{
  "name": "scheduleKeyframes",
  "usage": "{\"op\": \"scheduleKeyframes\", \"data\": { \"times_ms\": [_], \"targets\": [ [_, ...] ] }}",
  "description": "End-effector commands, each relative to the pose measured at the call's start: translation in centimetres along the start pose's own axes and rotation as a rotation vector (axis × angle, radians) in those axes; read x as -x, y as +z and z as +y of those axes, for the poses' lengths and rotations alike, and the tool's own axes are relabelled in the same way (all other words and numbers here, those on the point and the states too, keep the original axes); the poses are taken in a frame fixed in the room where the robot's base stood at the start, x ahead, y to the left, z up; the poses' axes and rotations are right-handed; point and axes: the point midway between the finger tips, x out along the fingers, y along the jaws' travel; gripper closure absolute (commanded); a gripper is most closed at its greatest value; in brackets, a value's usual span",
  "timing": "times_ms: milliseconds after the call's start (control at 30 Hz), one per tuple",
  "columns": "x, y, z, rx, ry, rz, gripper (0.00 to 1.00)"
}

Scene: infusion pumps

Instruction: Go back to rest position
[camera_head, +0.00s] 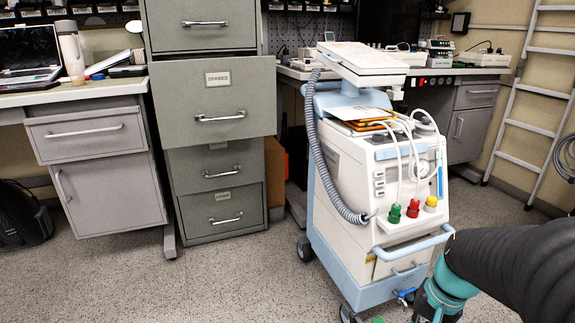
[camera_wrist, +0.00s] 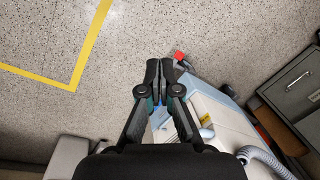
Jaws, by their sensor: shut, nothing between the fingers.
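My gripper (camera_wrist: 159,72) shows in the wrist view with its two black fingers shut together and nothing between them. It points out over the speckled floor, beside the white and blue medical cart (camera_wrist: 218,112). In the head view only part of my black-sleeved arm shows at the lower right, in front of the cart's lower right side. The fingertips are not visible there. The medical cart (camera_head: 350,165) stands upright on wheels, with a grey corrugated hose, white tubes and green, red and yellow fittings.
A grey filing cabinet (camera_head: 212,108) with one drawer pulled out stands left of the cart. A desk (camera_head: 98,148) with a laptop is at the left, and a ladder (camera_head: 530,95) leans at the right. Yellow tape (camera_wrist: 75,75) marks the floor. Floor at the front left is clear.

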Motion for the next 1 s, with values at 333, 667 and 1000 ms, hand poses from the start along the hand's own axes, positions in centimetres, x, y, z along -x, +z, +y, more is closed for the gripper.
{"op": "scheduleKeyframes", "data": {
  "times_ms": [333,667,1000],
  "targets": [
    [7.5,5.4,-2.6,0.356,0.109,0.247,1.00],
    [13.2,9.5,-6.2,0.545,0.040,0.432,1.00],
    [13.7,10.1,-7.0,0.579,0.027,0.440,1.00]
  ]
}}
